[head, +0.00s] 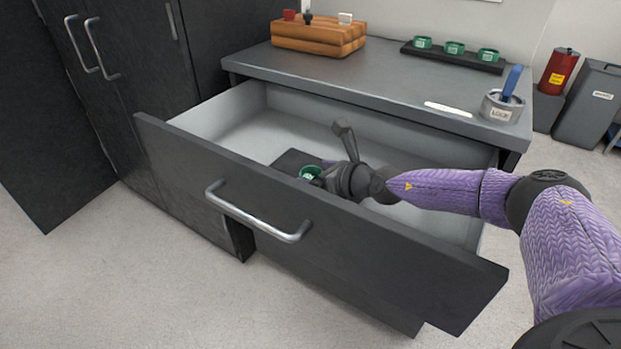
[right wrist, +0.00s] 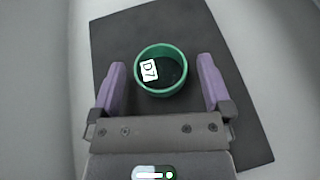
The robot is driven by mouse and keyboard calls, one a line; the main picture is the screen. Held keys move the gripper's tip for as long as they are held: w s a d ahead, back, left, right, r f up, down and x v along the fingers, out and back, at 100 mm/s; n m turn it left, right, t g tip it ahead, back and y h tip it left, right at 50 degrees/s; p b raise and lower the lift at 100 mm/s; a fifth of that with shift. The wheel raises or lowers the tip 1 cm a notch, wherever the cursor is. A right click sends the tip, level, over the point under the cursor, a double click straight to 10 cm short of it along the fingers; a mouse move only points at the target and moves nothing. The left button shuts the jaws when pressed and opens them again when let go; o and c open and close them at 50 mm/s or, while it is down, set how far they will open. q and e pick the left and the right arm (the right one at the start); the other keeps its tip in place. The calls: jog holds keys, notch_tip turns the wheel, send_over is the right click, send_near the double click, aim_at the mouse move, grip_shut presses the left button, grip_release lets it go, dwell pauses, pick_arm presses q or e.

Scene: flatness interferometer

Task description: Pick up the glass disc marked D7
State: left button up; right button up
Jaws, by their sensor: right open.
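The disc marked D7 (right wrist: 161,69) shows in the right wrist view as a green ring with a dark middle and a white D7 label. It lies on a dark mat (right wrist: 230,50) inside the open drawer. In the head view the green disc (head: 310,172) is partly hidden by my right gripper (head: 322,170). In the right wrist view my right gripper (right wrist: 163,88) is open, with one purple finger on each side of the disc. The fingers appear apart from its rim. My left gripper is not in view.
The drawer's front panel (head: 300,220) stands close before the disc, and its pale walls (head: 215,110) surround the mat. On the counter (head: 350,80) are a dark tray (head: 490,66) with green discs, an orange block (head: 318,38) and a LOCK-marked pot (head: 502,108).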

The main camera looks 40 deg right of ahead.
jog(key=shift+w+f, duration=0.25)
jog(key=shift+w, duration=0.15)
jog(key=c, duration=1.2)
jog(key=shift+r, duration=0.1)
